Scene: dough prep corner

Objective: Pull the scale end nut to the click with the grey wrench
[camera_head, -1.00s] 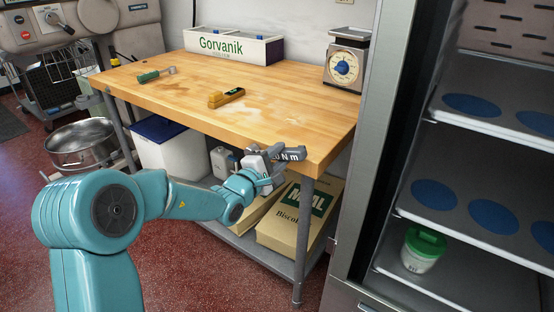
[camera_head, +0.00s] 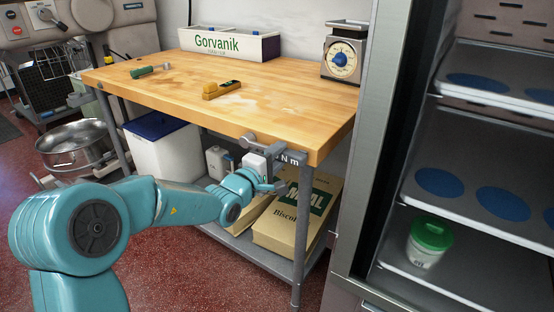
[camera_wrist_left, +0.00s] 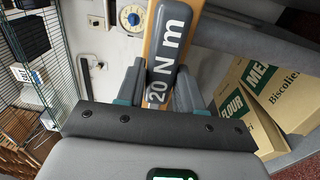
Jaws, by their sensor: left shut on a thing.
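The grey wrench (camera_head: 290,160) is at the front edge of the wooden table, near its right corner. In the wrist view the wrench (camera_wrist_left: 166,50) shows a white "20 N m" mark and lies between the two fingers. My left gripper (camera_head: 274,174) is shut on it, just in front of the table edge; its fingers also show in the wrist view (camera_wrist_left: 160,88). A grey bar-like part (camera_head: 262,143) shows above the gripper against the table edge. I cannot make out the nut or whether the wrench sits on it. My right gripper is not in view.
The dial scale (camera_head: 343,57) stands at the table's (camera_head: 290,98) right back. A yellow tool (camera_head: 221,90) and a green tool (camera_head: 142,72) lie on top. An open cabinet with a green-lidded tub (camera_head: 430,243) stands right.

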